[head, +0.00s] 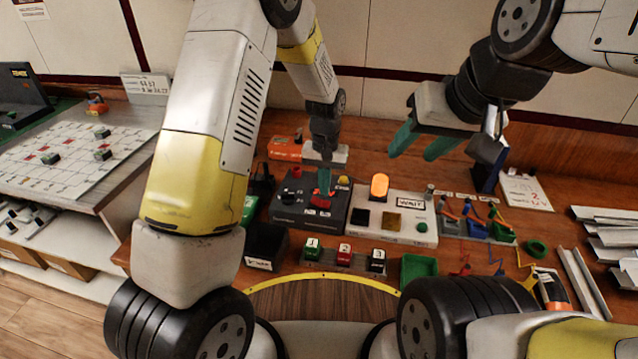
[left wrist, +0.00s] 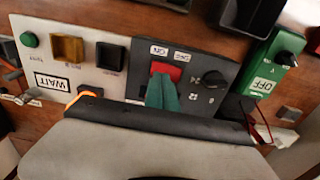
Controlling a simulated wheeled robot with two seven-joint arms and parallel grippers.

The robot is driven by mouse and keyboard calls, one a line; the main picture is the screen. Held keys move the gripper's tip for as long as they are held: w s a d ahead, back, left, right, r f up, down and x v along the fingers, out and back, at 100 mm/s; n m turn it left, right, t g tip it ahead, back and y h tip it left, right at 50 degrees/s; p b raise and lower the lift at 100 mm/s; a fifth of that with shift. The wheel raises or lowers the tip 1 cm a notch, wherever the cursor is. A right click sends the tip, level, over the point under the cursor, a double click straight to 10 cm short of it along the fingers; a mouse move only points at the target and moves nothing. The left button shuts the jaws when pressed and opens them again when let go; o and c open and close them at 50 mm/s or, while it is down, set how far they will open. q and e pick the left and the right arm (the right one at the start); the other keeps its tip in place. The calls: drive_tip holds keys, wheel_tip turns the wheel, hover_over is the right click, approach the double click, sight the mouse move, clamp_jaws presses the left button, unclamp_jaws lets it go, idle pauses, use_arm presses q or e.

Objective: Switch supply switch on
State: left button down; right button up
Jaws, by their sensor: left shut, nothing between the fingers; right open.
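A red rocker switch (head: 320,202) sits on a dark control box (head: 290,209). In the left wrist view the red switch (left wrist: 166,70) has ON and OFF labels beside it, and a black knob (left wrist: 213,78) is on the same box. My left gripper (head: 323,190) is shut and empty, with its teal fingertips (left wrist: 162,98) right at the red switch. They cover part of it; I cannot tell whether they touch it or which way it is tipped. My right gripper (head: 420,146) is open and empty, raised above the bench to the right.
A white panel (head: 420,238) beside the box carries a lit orange lamp (head: 379,186), a WAIT label and a green button. A green unit marked OFF (left wrist: 264,80) stands on the box's other side. Numbered blocks (head: 344,254) and a green tray (head: 418,268) lie in front.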

use_arm(q)
drive_tip(key=shift+r, duration=2)
wheel_tip(320, 180, up, 9)
drive_tip(key=t+h, duration=0.1)
hover_over(324, 203)
drive_tip(key=s+a, duration=0.3)
drive_tip(key=a, duration=0.1)
drive_tip(key=s+a+r+n+t+h, duration=0.1)
drive_tip(key=s+a+r+t, duration=0.1)
drive_tip(key=s+a+r, duration=0.3)
drive_tip(key=s+a+r+t, duration=0.1)
drive_tip(key=s+a+r, duration=0.1)
drive_tip(key=s+r, duration=0.45)
drive_tip(key=s+a+r+t, duration=0.2)
drive_tip(key=s+a+r, duration=0.1)
drive_tip(key=s, duration=0.5)
drive_tip(key=shift+s+n, duration=0.3)
drive_tip(key=shift+s, duration=0.05)
